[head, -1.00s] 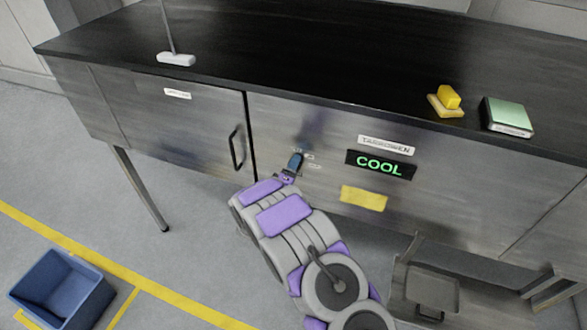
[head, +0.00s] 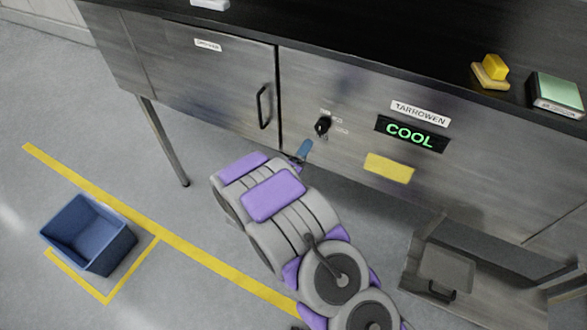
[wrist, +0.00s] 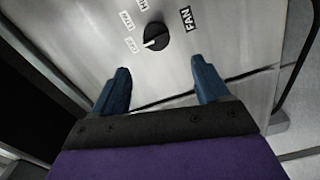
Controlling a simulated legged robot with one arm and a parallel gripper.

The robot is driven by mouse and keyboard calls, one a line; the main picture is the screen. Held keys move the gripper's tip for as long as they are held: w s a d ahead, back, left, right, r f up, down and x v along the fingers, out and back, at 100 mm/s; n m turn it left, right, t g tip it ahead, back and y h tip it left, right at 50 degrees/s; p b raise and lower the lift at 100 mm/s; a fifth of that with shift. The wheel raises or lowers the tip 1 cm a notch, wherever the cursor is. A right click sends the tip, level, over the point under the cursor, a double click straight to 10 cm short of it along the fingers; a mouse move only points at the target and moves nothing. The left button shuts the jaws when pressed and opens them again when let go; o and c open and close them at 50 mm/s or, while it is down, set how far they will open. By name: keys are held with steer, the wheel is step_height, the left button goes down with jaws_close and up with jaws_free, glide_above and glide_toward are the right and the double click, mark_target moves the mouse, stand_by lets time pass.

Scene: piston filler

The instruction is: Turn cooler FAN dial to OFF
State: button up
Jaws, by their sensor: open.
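The FAN dial (head: 322,126) is a small black knob on the cooler's steel front, left of the lit green COOL display (head: 411,133). In the wrist view the dial (wrist: 156,36) lies beyond my fingertips. Its white mark points to the lower left, nearest the lowest small label (wrist: 132,44), which seems to read OFF. The FAN label (wrist: 187,19) sits to its right. My gripper (wrist: 162,80) is open and empty, with two blue fingers apart, clear of the dial. In the head view my gripper (head: 302,151) is below the dial.
A black door handle (head: 264,106) is left of the dial. A blank yellow label (head: 389,168) is below the display. A yellow block (head: 494,67) and a green-topped box (head: 556,92) sit on the counter. A blue bin (head: 88,234) stands on the floor.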

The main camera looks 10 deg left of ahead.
steer(key=v, duration=0.5)
steer(key=shift+s+b, duration=0.35)
steer(key=shift+s, duration=0.05)
steer(key=shift+a, duration=0.1)
steer(key=shift+f, duration=0.1)
steer(key=s+d+f+m+g+y+b, duration=0.1)
steer(key=s+d+m+g+b, duration=0.3)
steer(key=s, duration=0.8)
steer(key=s+d+f+m+g+y+b, duration=0.1)
steer(key=s+d+m+g+b, duration=0.3)
steer(key=s+d+g+b, duration=0.4)
steer(key=s+d+f+m+g+y+b, duration=0.1)
steer(key=s+d+m+g+y+b, duration=0.2)
steer(key=s+d+g+b, duration=0.4)
steer(key=s+d+m+b, duration=0.1)
steer(key=s+d, duration=0.5)
steer(key=s, duration=0.4)
steer(key=shift+d, duration=0.2)
